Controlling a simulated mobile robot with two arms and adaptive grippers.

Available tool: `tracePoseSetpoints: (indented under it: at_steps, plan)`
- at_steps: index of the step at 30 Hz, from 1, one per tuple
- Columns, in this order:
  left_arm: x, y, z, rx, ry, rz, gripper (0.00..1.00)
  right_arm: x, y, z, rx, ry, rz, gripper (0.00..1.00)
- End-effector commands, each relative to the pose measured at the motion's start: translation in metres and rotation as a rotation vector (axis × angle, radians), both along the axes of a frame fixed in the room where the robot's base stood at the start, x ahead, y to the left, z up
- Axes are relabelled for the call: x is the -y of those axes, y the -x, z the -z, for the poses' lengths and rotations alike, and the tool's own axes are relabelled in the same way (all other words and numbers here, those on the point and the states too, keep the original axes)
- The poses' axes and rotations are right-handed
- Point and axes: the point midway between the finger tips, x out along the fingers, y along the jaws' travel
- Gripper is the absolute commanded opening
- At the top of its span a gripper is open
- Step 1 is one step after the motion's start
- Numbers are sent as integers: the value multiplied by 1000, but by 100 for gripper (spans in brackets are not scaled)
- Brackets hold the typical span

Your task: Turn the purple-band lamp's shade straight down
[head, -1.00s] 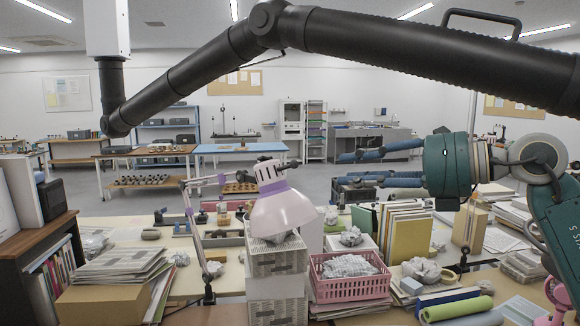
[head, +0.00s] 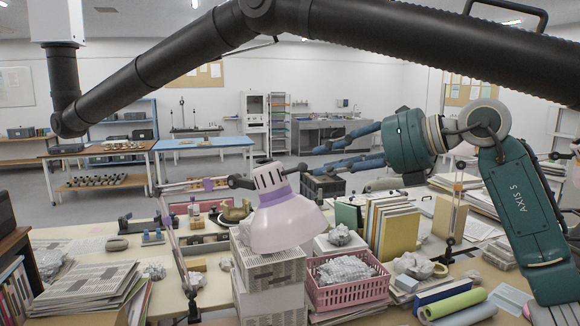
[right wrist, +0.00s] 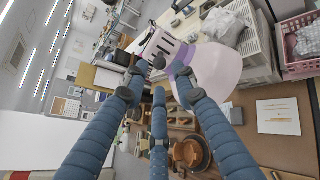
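The purple-band lamp has a pale pink shade (head: 287,222) with a purple band (head: 274,195) around its neck. The shade is tilted, its opening facing down and somewhat to the right. Its jointed arm (head: 169,232) rises from the table at left. In the right wrist view the shade (right wrist: 218,70) appears just beyond the fingers. My left gripper is out of view.
White boxes (head: 270,290) stand under the shade. A pink crate (head: 345,293) of crumpled paper is right of them, with upright books (head: 398,232) behind. A black jointed tube (head: 150,72) crosses the top. Paper stacks (head: 85,292) lie at left.

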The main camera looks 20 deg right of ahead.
Motion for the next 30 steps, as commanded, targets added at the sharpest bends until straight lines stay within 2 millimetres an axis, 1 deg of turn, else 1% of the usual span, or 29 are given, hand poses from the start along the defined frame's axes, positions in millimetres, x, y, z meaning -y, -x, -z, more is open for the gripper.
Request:
tracePoseSetpoints:
  at_steps: [1,3,6,8,11,15,20,25,26,27,29,30]
  plan:
    - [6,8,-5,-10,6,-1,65,-8,-7,2,-3,-1,-4,27]
    - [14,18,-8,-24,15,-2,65,-17,-17,6,-3,-1,-5,27]
    - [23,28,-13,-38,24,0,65,-28,-31,13,-4,-2,-4,27]
    - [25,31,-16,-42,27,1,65,-34,-38,17,-4,-2,-4,27]
    - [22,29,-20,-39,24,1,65,-43,-48,22,-3,-2,-3,27]
    - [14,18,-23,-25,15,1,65,-49,-57,26,0,-2,-1,27]
    - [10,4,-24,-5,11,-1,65,-51,-60,29,0,-1,-1,27]
    - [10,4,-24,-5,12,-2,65,-51,-60,29,0,-1,-1,27]
    - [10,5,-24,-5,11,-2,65,-51,-60,29,0,-1,-1,23]
    - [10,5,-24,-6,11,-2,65,-51,-60,29,0,-1,-1,15]
    - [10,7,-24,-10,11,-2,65,-51,-60,29,0,-1,-1,3]
    - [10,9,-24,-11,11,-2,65,-51,-60,29,0,-1,-1,0]
